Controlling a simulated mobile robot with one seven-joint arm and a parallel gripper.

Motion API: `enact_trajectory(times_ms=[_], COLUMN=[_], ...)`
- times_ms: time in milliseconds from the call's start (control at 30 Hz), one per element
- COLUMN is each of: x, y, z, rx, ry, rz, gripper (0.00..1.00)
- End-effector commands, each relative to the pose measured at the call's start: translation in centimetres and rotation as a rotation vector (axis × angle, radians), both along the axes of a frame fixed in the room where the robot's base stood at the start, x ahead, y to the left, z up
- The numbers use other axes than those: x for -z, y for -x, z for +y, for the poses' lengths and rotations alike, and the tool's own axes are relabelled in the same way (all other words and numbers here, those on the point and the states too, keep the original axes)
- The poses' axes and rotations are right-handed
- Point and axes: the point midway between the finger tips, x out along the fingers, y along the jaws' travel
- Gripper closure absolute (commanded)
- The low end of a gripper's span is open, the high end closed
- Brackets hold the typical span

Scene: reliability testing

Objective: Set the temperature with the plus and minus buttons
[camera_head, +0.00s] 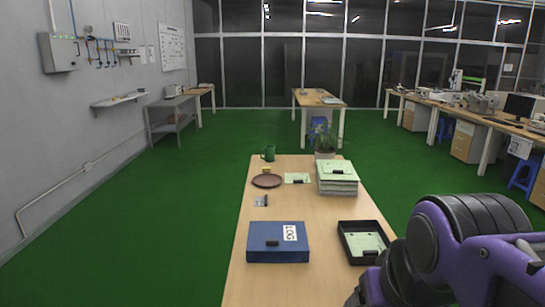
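I cannot make out any plus or minus buttons or a temperature display in the head view. Several small instruments (481,102) stand on the long bench at the right, too small to read. A grey box (59,52) hangs on the left wall, and no buttons can be told on it. My purple and black arm fills the lower right corner. My gripper is not in view.
Green floor (150,220) is clear left of the table.

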Motion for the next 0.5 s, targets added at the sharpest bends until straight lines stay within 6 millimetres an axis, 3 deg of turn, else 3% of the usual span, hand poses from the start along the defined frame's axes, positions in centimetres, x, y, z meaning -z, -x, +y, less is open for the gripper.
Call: enact_trajectory(times_ms=[33,367,500], x=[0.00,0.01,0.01], y=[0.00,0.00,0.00], z=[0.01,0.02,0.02], rx=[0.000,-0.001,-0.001], ry=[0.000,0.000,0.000], rz=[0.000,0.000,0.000], gripper=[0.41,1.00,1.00])
